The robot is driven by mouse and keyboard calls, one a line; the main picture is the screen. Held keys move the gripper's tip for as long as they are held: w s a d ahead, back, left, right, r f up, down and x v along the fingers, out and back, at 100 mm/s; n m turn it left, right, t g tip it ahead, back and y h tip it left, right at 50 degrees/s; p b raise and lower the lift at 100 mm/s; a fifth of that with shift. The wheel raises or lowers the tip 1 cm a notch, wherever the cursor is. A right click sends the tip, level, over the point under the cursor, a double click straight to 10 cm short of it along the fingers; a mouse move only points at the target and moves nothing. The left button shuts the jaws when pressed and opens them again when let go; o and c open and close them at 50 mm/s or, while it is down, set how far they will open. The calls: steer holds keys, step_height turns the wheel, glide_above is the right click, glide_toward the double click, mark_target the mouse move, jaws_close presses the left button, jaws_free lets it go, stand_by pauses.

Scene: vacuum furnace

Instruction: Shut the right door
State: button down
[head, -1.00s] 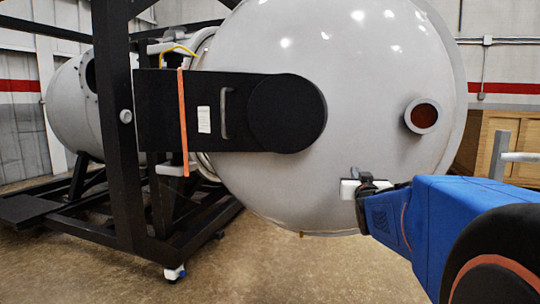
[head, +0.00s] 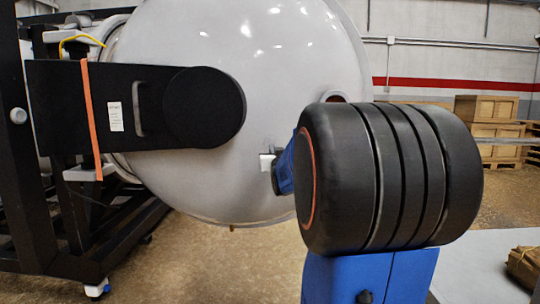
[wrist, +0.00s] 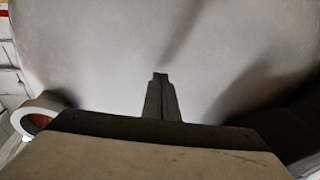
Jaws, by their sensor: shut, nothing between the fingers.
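The right door (head: 215,60) is a large pale grey domed disc in the head view, hung on a black hinge arm (head: 60,105) at its left. It stands swung away from the furnace body behind it. My gripper (head: 268,153) is at the door's lower right face, partly hidden by my blue and black arm. In the wrist view its fingers (wrist: 160,78) are shut and empty, pointing at the door's grey surface (wrist: 110,50). They look very close to it; I cannot tell whether they touch. The door's round port (wrist: 38,118) shows at left.
A black frame (head: 25,170) stands at the left, with an orange strap (head: 91,120) on the hinge arm. Wooden crates (head: 490,125) are at the back right. A pale surface with a brown bundle (head: 523,265) is at the lower right. The floor below the door looks clear.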

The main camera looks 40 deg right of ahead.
steer(key=shift+x, duration=1.4)
